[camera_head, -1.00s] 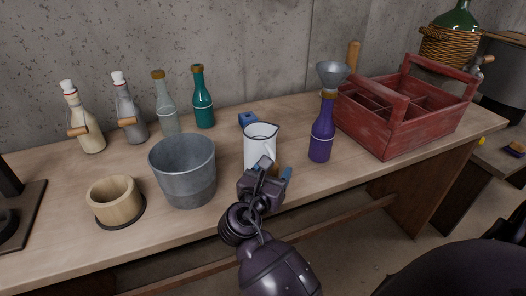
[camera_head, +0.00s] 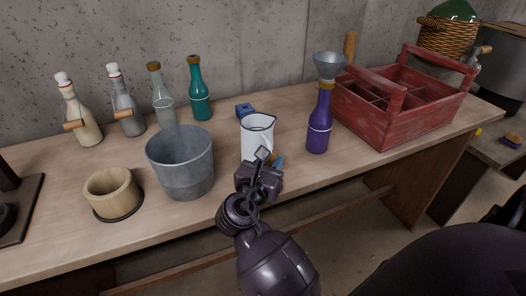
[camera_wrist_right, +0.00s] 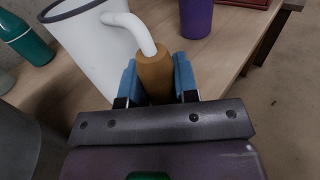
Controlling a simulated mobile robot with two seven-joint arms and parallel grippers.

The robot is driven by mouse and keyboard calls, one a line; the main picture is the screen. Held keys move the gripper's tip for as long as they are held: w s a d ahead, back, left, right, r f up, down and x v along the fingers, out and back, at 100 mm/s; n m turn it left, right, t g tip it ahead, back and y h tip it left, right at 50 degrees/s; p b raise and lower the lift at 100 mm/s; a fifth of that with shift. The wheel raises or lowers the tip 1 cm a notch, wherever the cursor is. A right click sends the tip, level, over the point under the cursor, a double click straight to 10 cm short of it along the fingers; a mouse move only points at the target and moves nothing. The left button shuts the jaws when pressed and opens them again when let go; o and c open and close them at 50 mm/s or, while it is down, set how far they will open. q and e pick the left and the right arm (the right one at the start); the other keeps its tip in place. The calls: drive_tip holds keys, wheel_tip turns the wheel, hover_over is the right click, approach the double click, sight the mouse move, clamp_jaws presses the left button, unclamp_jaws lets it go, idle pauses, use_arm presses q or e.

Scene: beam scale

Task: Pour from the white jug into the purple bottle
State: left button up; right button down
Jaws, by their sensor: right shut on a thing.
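The white jug (camera_head: 257,137) stands upright near the middle of the bench, with a dark rim. My right gripper (camera_head: 265,160) is at the jug's near side. In the right wrist view, its blue fingers are shut on the jug's brown handle grip (camera_wrist_right: 155,76), and the white jug body (camera_wrist_right: 92,45) is beyond it to the left. The purple bottle (camera_head: 319,125) stands upright to the right of the jug, apart from it. The bottle's lower part (camera_wrist_right: 196,17) shows at the top of the wrist view. My left gripper is not in view.
A metal bucket (camera_head: 182,165) stands close left of the jug, and a wooden cup (camera_head: 112,189) further left. Several bottles line the back, including a teal one (camera_head: 199,91). A blue block (camera_head: 244,111) lies behind the jug. A red crate (camera_head: 392,117) is right of the bottle.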

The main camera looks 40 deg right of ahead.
drive_tip(key=shift+r, duration=0.55)
wheel_tip(320, 180, up, 7)
drive_tip(key=p, duration=0.2)
drive_tip(key=shift+r+p, duration=0.2)
drive_tip(key=shift+p, duration=0.2)
wheel_tip(320, 180, up, 12)
drive_tip(key=p, duration=0.3)
drive_tip(key=shift+f, duration=0.15)
drive_tip(key=c, duration=1.4)
unclamp_jaws()
clamp_jaws()
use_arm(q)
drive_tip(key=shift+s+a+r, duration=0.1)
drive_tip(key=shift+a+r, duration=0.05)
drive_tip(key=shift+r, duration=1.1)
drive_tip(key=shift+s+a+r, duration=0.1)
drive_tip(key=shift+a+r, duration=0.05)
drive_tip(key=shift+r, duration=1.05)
